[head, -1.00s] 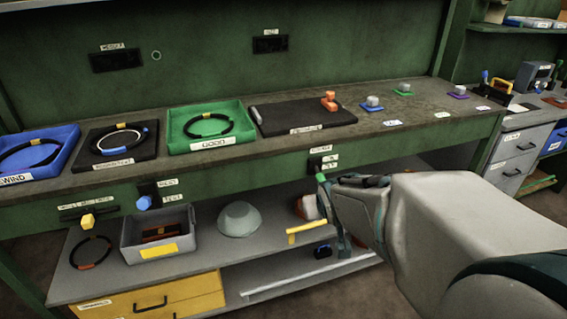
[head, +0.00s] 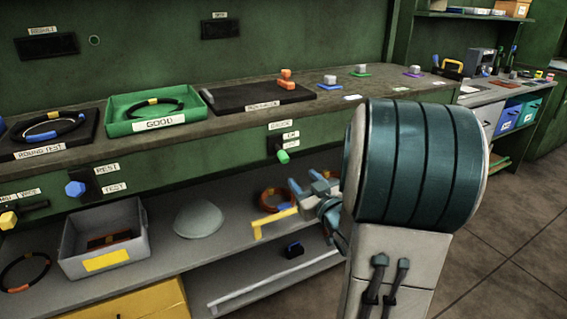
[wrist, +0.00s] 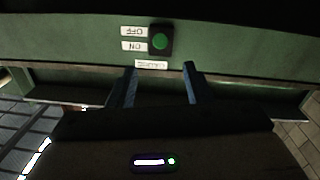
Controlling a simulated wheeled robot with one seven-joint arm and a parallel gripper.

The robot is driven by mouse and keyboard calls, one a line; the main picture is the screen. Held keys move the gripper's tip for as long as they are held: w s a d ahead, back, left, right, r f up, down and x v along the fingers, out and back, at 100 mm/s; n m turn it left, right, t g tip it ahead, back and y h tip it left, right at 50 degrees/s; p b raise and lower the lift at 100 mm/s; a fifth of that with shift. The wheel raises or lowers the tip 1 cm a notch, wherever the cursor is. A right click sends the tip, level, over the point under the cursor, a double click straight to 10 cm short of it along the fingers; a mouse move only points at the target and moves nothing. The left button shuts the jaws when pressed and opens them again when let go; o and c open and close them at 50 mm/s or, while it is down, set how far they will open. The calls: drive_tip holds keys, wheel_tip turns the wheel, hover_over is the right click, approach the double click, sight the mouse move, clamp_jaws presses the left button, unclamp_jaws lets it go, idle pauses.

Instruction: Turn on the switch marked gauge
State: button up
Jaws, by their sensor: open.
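The gauge switch (head: 271,148) is a dark plate with a green knob (head: 283,156) on the bench's front rail. Its name label (head: 280,125) is above it, with ON and OFF labels (head: 291,138) at its right, ON on top. The knob hangs low, at the OFF end. In the upside-down wrist view the green knob (wrist: 160,41) faces me, and its name label (wrist: 151,65) lies between my fingers. My gripper (head: 303,182) is open and empty, just below and right of the knob in the head view, apart from it. It also shows in the wrist view (wrist: 160,70).
A blue-knobbed switch (head: 76,188) and a yellow-knobbed one (head: 8,220) are further left on the rail. Below are a shelf with a grey bin (head: 100,240), a pale dome (head: 198,219) and a yellow-handled thing (head: 270,224). A green tray (head: 116,118) stands on the bench.

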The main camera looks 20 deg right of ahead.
sight(286, 160)
drive_tip(key=w, duration=1.2)
drive_tip(key=shift+w+b, duration=0.35)
drive_tip(key=shift+w, duration=0.05)
drive_tip(key=c, duration=1)
